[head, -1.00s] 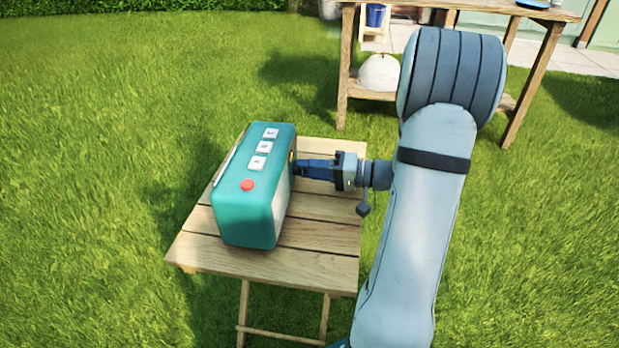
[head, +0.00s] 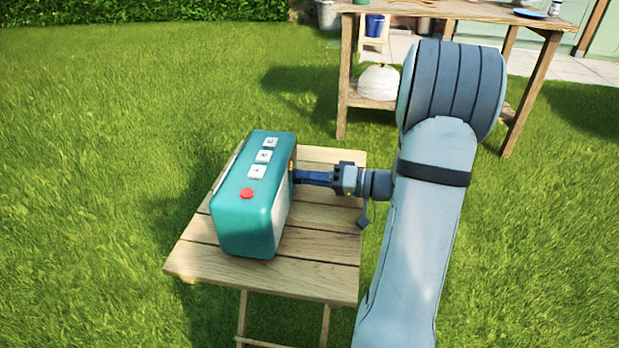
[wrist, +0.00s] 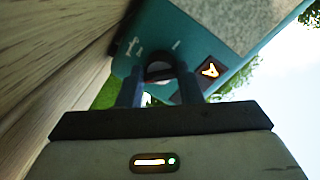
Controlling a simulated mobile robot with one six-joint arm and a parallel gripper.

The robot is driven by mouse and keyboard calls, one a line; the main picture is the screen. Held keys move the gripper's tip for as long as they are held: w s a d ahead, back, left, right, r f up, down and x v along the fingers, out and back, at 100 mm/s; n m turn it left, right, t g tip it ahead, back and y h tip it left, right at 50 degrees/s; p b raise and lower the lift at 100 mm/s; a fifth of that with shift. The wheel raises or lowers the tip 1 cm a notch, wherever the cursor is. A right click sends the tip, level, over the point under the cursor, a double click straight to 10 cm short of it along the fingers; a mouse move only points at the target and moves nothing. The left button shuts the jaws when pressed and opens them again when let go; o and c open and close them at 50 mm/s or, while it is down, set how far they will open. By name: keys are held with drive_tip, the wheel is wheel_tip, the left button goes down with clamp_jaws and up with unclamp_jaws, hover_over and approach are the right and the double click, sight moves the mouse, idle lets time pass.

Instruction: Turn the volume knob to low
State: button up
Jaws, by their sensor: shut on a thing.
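A teal radio (head: 240,226) with white buttons and a red button stands on a small slatted wooden table (head: 310,281). My gripper (head: 296,177) reaches in from the right at the radio's right side. In the wrist view my gripper (wrist: 160,85) has its two fingers on either side of a round dark volume knob (wrist: 160,70) on the teal face, shut on it. White marks sit on the face near the knob, too small to read. An orange lit symbol (wrist: 210,70) shows beside it. The head view hides the knob behind the fingers.
Grass surrounds the small table. Its slats are bare in front of and to the right of the radio.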

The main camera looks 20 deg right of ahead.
drive_tip(key=o, duration=0.9)
drive_tip(key=shift+a, duration=0.1)
drive_tip(key=shift+o, duration=0.2)
drive_tip(key=p+v, duration=0.2)
drive_tip(key=v, duration=0.6)
drive_tip(key=shift+f, duration=0.1)
